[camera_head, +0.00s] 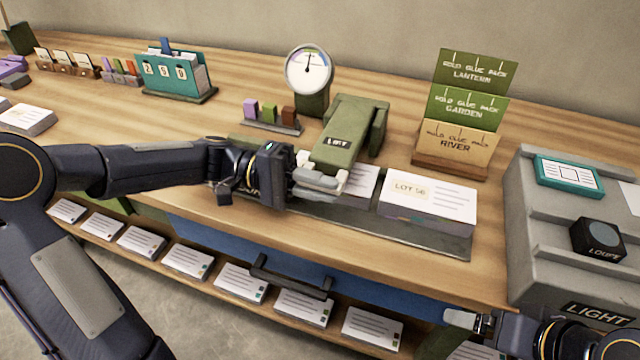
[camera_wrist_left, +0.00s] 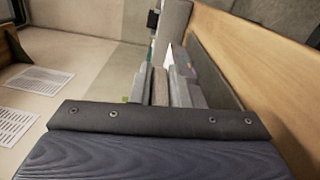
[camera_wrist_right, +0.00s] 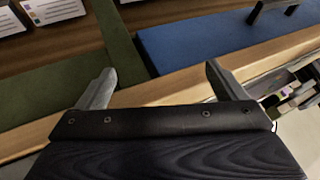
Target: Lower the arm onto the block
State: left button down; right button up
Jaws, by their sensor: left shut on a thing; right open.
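The green press arm (camera_head: 350,135), with a small dark label, slants down toward the front over the table. My left gripper (camera_head: 322,180) is at its front lower end, shut on what seems to be its handle. In the left wrist view a narrow pale bar (camera_wrist_left: 160,86) sits between the closed fingers. A white paper block (camera_head: 362,184) shows just right of the gripper, partly hidden; whether the arm touches it cannot be told. A labelled block, LOT 56 (camera_head: 428,197), lies to its right on a grey tray (camera_head: 430,237). My right gripper (camera_wrist_right: 162,88) is open and empty near the table's front edge.
A dial gauge (camera_head: 309,70) stands behind the press arm. A card rack (camera_head: 450,163) stands behind the LOT 56 block. A grey light box (camera_head: 530,220) is at the right. A shelf with several cards (camera_head: 240,281) runs below the table's front.

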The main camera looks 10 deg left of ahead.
pick_arm(q)
jog(key=shift+f, duration=0.1)
jog(key=c, duration=1.4)
grip_release()
jog(key=a, duration=0.2)
jog(key=w+a, duration=0.1)
jog(key=a, duration=0.2)
jog(key=a+p, duration=0.1)
jog(key=a, duration=0.1)
jog(key=shift+w+a, duration=0.3)
jog(key=shift+a, duration=0.05)
jog(key=shift+s, duration=0.1)
